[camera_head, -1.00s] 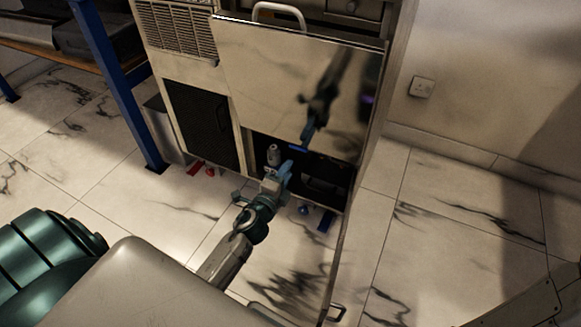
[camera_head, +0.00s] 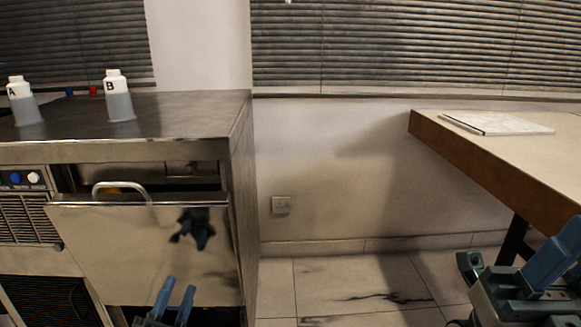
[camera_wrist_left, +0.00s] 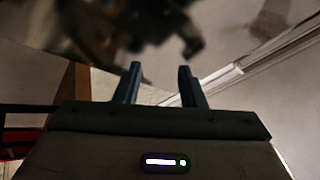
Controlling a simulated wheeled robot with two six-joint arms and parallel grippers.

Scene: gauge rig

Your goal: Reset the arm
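My left gripper (camera_head: 178,285) shows at the bottom left of the head view, in front of the tilted steel door. Its two blue fingers point up and stand apart with nothing between them. In the left wrist view the fingers (camera_wrist_left: 158,82) are also apart and empty. My right arm's end (camera_head: 515,285) shows at the lower right edge of the head view, partly cut off. It has teal and blue parts, and the state of its fingers is unclear.
The steel cabinet's door (camera_head: 130,245) is tipped outward and mirrors a gripper. Bottle A (camera_head: 24,108) and bottle B (camera_head: 119,100) stand on top. A table (camera_head: 500,160) with a flat white item (camera_head: 500,124) is at right. Floor between is clear.

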